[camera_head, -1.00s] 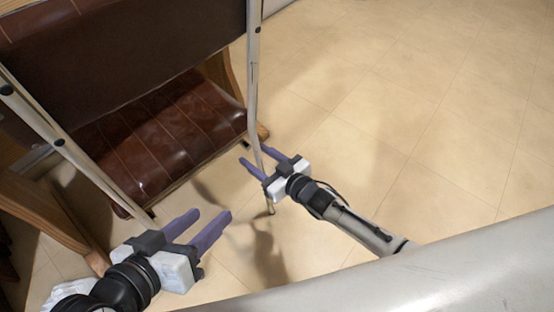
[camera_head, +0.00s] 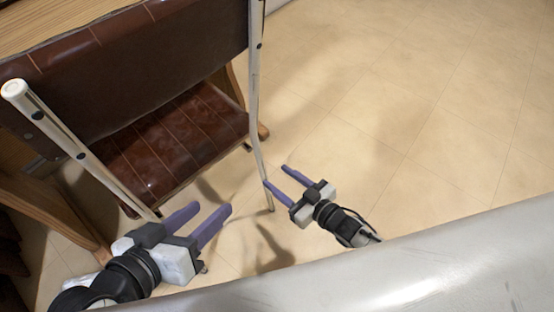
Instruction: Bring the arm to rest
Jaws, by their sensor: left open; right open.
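My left gripper (camera_head: 206,213) is at the lower left, in front of the chair. Its two purple fingers are apart and nothing is between them. My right gripper (camera_head: 276,177) is near the middle, to the right of the chair's right leg. Its purple fingers are spread and empty, one fingertip close to the leg in the picture; I cannot tell whether they touch. Most of both arms is out of the picture or hidden, the right one behind the pale grey surface at the bottom.
A chair (camera_head: 170,150) with a brown padded seat and pale metal legs fills the left. Wooden furniture (camera_head: 55,210) stands beside and behind it. A smooth grey surface (camera_head: 430,262) crosses the bottom right. The tiled floor (camera_head: 420,110) at right is clear.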

